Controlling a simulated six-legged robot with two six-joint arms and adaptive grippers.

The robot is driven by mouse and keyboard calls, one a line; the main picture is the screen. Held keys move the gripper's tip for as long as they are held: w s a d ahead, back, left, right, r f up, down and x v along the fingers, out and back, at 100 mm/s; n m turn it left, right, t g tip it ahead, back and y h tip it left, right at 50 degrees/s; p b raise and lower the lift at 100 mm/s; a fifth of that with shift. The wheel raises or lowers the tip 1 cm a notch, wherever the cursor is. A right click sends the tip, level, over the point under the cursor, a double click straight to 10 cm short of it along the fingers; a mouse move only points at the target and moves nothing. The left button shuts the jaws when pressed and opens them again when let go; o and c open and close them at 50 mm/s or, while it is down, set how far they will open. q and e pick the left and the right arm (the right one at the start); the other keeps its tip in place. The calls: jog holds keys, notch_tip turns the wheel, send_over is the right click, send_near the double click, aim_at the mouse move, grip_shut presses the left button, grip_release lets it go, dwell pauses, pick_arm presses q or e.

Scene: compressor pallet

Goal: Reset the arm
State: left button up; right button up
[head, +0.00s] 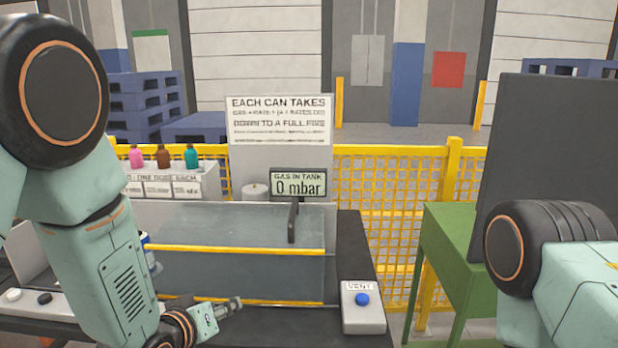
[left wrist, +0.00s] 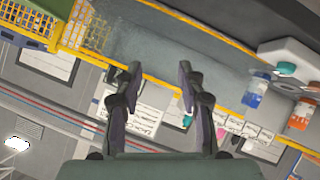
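My left arm comes down from the left in the head view. Its gripper (head: 232,306) is in front of the grey tank (head: 230,275), low near its front wall. In the left wrist view the two fingers (left wrist: 158,78) stand apart with nothing held between them. Whether the gripper touches the tank I cannot tell. My right arm shows at the right edge of the head view, but its gripper is out of the picture.
The tank has yellow edges and a dark handle (head: 293,220). A display (head: 299,185) behind reads 0 mbar. A vent box (head: 362,306) with a blue button stands right of the tank. Small bottles (head: 163,158) stand on a back-left shelf. A green table (head: 450,260) is at right.

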pick_arm(q)
jog(key=s+a+f+m+g+y+b, duration=0.1)
jog(key=s+f+g, duration=0.3)
jog(key=s+f, duration=0.5)
jog(key=s+a+f+g+b, duration=0.2)
jog(key=s+f, duration=0.7)
jog(key=s, duration=0.6)
jog(key=s+a+f+m+g+y+b, duration=0.1)
jog(key=s+a+f+g+b, duration=0.1)
jog(key=s+f+g, duration=0.3)
jog(key=s+a+f, duration=0.1)
jog(key=s+f, duration=0.3)
jog(key=s, duration=0.3)
jog(key=shift+s+a+f+m+g+y+b, duration=0.2)
jog(key=shift+s+m+g+y+b, duration=0.1)
jog(key=shift+s, duration=0.1)
jog(key=shift+d, duration=0.1)
jog(key=shift+s, duration=0.1)
